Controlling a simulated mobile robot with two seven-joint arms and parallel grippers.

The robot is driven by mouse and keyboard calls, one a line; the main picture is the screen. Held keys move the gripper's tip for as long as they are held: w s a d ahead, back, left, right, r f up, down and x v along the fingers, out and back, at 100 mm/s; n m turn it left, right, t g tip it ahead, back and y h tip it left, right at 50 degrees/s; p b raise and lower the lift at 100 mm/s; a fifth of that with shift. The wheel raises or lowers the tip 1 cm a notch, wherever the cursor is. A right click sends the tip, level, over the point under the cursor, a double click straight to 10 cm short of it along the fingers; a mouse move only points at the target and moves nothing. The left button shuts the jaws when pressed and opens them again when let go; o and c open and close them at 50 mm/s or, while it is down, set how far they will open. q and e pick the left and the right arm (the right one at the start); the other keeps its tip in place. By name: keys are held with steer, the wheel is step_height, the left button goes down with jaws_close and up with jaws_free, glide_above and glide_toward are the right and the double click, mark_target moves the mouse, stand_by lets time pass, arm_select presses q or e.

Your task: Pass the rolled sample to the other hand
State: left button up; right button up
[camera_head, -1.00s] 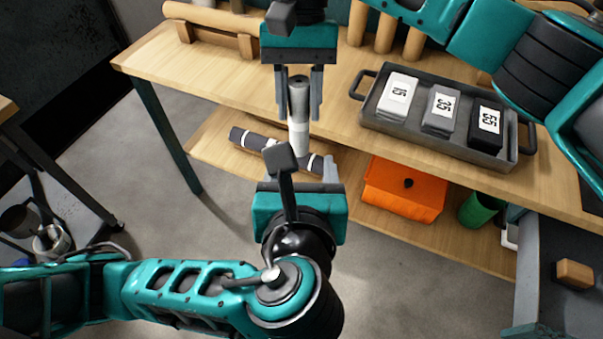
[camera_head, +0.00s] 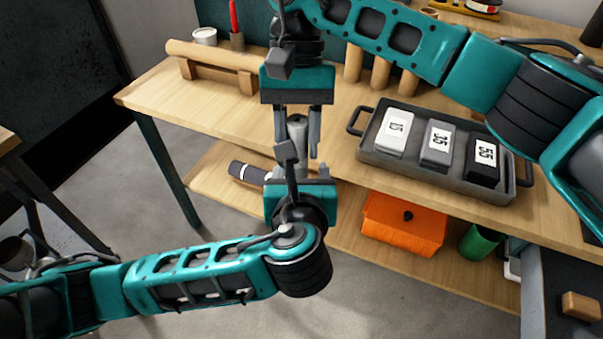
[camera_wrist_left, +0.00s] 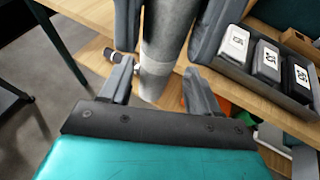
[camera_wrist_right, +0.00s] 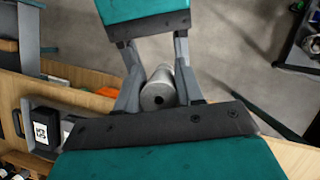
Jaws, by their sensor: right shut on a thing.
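The rolled sample (camera_head: 297,128) is a grey cylinder held upright between the fingers of my right gripper (camera_head: 298,145), which is shut on it. In the left wrist view the roll (camera_wrist_left: 168,50) hangs down with a paler lower end. My left gripper (camera_wrist_left: 160,85) is open, its fingers on either side of that lower end with gaps showing. In the right wrist view the roll's round end (camera_wrist_right: 158,94) with a small central hole shows between the fingers. In the head view my left gripper (camera_head: 303,172) is directly below the right one, and its palm hides the roll's lower part.
A grey tray (camera_head: 365,150) holding blocks marked 15, 35 and 55 stands on the wooden bench (camera_head: 180,85). A dark roll with white bands (camera_head: 246,173) and an orange box (camera_head: 402,222) are on the lower shelf. A tan roll (camera_head: 215,54) lies on a wooden stand at the back.

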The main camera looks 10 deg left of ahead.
arm_select(q)
steer(key=shift+d, duration=0.1)
steer(key=c, duration=1)
arm_select(e)
steer(key=shift+a, duration=0.1)
arm_select(q)
steer(key=shift+c, duration=0.2)
arm_select(e)
steer(key=o, duration=1.1)
